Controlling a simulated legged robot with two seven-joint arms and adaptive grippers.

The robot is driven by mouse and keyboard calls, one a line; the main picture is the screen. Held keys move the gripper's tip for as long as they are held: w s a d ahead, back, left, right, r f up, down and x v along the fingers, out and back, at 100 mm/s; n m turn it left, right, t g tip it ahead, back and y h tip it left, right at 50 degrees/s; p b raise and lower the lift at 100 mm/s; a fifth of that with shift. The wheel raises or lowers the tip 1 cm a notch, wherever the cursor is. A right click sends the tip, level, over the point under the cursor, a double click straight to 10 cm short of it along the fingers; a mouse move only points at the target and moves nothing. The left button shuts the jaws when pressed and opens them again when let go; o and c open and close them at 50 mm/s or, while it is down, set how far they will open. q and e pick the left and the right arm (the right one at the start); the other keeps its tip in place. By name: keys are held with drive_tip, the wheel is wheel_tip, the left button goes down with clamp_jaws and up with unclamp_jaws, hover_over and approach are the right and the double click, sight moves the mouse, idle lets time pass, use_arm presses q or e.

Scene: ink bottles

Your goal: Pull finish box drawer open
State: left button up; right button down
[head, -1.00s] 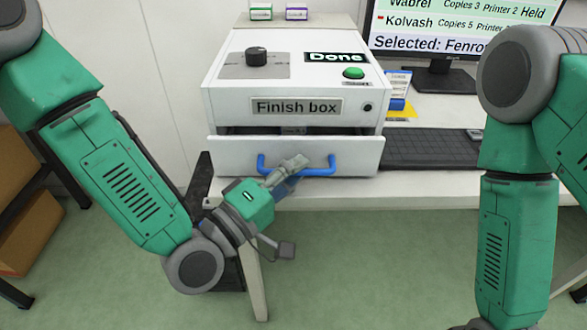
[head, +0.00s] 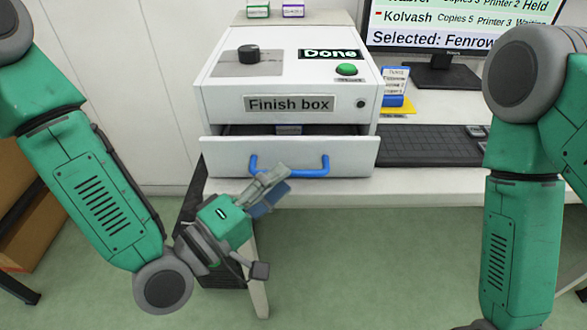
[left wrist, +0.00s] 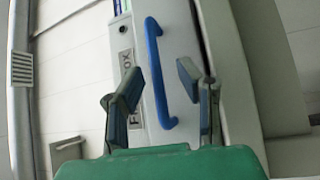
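The white finish box (head: 222,105) stands on the table, with its drawer (head: 228,160) partly pulled out; a dark gap shows behind the drawer front. A blue handle (head: 308,173) is fixed to that front. My left gripper (head: 280,180) is just in front of and below the left part of the handle. In the left wrist view the blue handle (left wrist: 157,85) appears between the two spread fingers of my left gripper (left wrist: 161,74), beyond their tips and apparently not gripped. My right arm is in the head view, but its gripper is out of frame.
On the box top are a black knob (head: 248,54) and a green button (head: 347,69). The floor in front of the table is clear.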

use_arm(q)
drive_tip(key=v, duration=0.8)
drive_tip(key=shift+a, duration=0.35)
